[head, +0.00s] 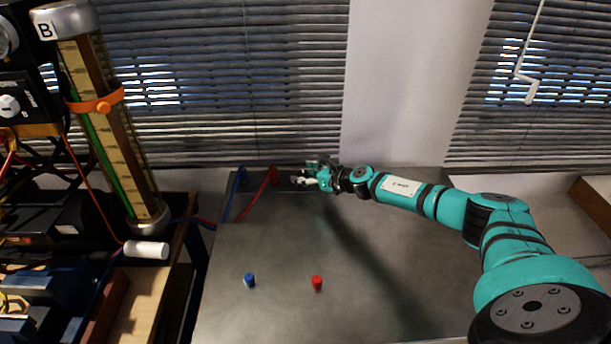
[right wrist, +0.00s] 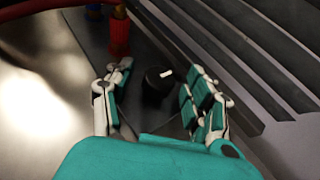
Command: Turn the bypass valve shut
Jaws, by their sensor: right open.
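A round black knob (right wrist: 158,80) with a white pointer mark shows in the right wrist view, set on the grey metal surface; I take it to be the bypass valve. Its mark points to the right and slightly up in that view. My right gripper (right wrist: 155,97) is open, with one finger on each side of the knob and visible gaps between. In the head view my right gripper (head: 312,176) is at the back of the metal table, and I cannot make out the knob clearly there. My left gripper is not in view.
Red (head: 262,184) and blue (head: 236,186) hoses end at the table's back left, near the gripper. A blue cap (head: 249,281) and a red cap (head: 317,283) stand at the front. A gauge column (head: 105,120) marked B stands left. The table's middle is clear.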

